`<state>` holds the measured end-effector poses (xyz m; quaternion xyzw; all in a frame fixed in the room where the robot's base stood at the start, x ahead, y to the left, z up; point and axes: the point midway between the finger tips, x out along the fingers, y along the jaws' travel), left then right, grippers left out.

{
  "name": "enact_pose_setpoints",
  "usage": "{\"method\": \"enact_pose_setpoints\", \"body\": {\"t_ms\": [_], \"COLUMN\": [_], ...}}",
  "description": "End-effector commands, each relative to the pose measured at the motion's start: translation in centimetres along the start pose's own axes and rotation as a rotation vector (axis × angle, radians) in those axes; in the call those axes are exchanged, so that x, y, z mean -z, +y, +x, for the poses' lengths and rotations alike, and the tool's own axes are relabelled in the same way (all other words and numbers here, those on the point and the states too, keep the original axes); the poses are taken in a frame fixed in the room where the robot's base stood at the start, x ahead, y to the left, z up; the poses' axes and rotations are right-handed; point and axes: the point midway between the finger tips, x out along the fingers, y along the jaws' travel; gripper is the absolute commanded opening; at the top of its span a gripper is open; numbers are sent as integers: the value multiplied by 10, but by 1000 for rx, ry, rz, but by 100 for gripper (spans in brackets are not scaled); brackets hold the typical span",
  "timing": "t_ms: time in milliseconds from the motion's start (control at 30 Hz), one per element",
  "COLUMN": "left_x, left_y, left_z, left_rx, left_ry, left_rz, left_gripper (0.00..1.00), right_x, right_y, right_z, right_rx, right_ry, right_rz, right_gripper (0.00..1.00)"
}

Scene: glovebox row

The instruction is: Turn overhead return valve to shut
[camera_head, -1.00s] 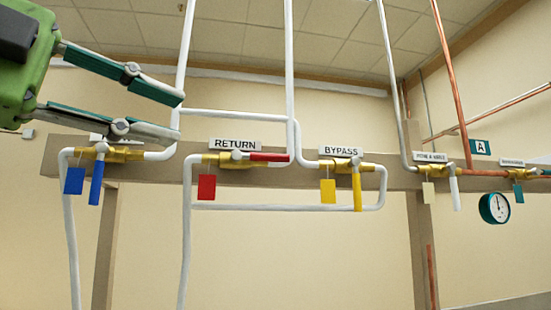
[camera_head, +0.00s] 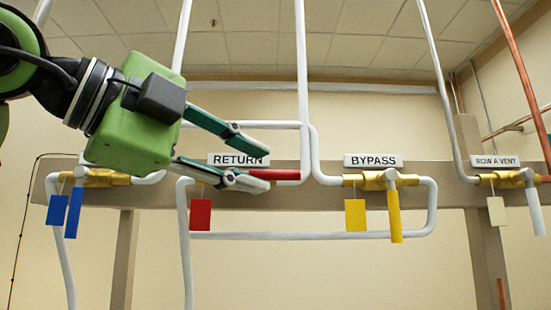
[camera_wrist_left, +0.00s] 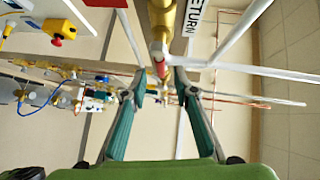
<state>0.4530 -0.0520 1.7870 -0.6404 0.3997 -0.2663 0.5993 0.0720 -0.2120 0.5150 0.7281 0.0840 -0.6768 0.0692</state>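The return valve sits on the overhead pipe under its RETURN label (camera_head: 238,160). Its red handle (camera_head: 276,175) points right, in line with the pipe, and a red tag (camera_head: 200,214) hangs to its left. My left gripper (camera_head: 266,155) is open and empty in front of the valve. Its lower finger hides most of the brass body and overlaps the handle's left part. In the left wrist view, the brass body (camera_wrist_left: 162,20) is at top centre and the red handle (camera_wrist_left: 161,68) shows nearly end-on between the fingertips (camera_wrist_left: 161,78), with no clear contact. My right gripper is not in view.
A valve with a blue handle (camera_head: 73,212) is at the left, partly behind my arm. The bypass valve has a yellow handle (camera_head: 394,215). A vent valve with a white handle (camera_head: 535,208) is further right. A vertical white pipe (camera_head: 302,80) rises just right of my fingers.

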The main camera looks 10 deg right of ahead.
Motion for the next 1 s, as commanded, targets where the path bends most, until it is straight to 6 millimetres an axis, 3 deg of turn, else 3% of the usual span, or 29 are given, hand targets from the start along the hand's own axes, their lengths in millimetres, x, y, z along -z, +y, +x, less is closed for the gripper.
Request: {"method": "enact_pose_setpoints", "body": {"t_ms": [100,300,667,800,1000], "left_x": [1,1,0,0,0], "left_y": [-3,-2,0,0,0], "left_z": [22,44,51,50,50], "left_rx": [-3,-1,0,0,-1], "left_ry": [2,2,0,0,0], "left_rz": [0,0,1,1,2], "left_gripper": [27,27,27,0,0], "right_x": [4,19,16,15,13], "right_y": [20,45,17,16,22], "right_z": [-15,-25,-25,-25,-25], "right_rx": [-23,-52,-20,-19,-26], "right_ry": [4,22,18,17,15], "right_rz": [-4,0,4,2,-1], "right_gripper": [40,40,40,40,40]}}
